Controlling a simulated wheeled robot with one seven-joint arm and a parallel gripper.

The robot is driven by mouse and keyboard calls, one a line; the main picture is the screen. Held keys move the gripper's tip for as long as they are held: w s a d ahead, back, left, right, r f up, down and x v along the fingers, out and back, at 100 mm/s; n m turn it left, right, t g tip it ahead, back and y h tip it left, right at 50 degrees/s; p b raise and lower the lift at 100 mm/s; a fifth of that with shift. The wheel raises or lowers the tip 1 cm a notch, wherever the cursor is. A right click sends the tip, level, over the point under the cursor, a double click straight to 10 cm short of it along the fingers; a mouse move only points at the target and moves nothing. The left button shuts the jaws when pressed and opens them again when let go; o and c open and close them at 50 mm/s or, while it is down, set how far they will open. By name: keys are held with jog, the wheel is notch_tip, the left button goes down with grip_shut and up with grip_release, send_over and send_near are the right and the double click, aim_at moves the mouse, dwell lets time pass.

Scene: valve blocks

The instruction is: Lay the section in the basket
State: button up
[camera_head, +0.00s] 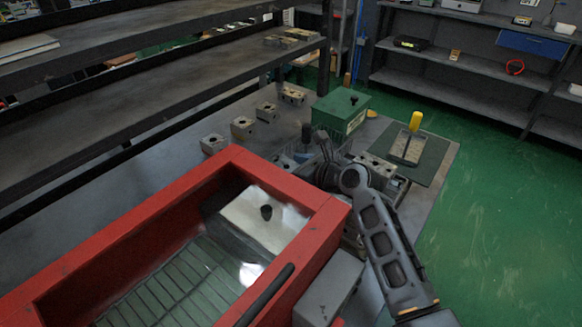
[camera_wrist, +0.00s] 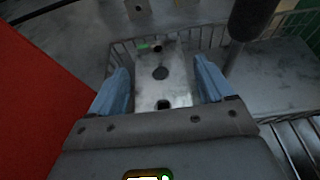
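The section is a pale metal block with dark round holes (camera_wrist: 163,72), seen from above in the wrist view. I cannot tell whether the block touches the basket floor. In the head view my gripper (camera_head: 322,152) is low over the bench beyond the red crate, and my arm hides most of the basket and section.
A big red crate (camera_head: 325,222) stands close on the left. A green box (camera_head: 341,113) is behind my gripper. A dark mat (camera_head: 429,158) with a yellow-handled tray (camera_head: 407,148) lies to the right. Several metal blocks (camera_head: 243,128) sit along the bench under a shelf (camera_head: 150,90).

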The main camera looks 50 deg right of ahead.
jog(key=shift+o, duration=0.8)
jog(key=shift+r, duration=0.2)
jog(key=v, duration=1.2)
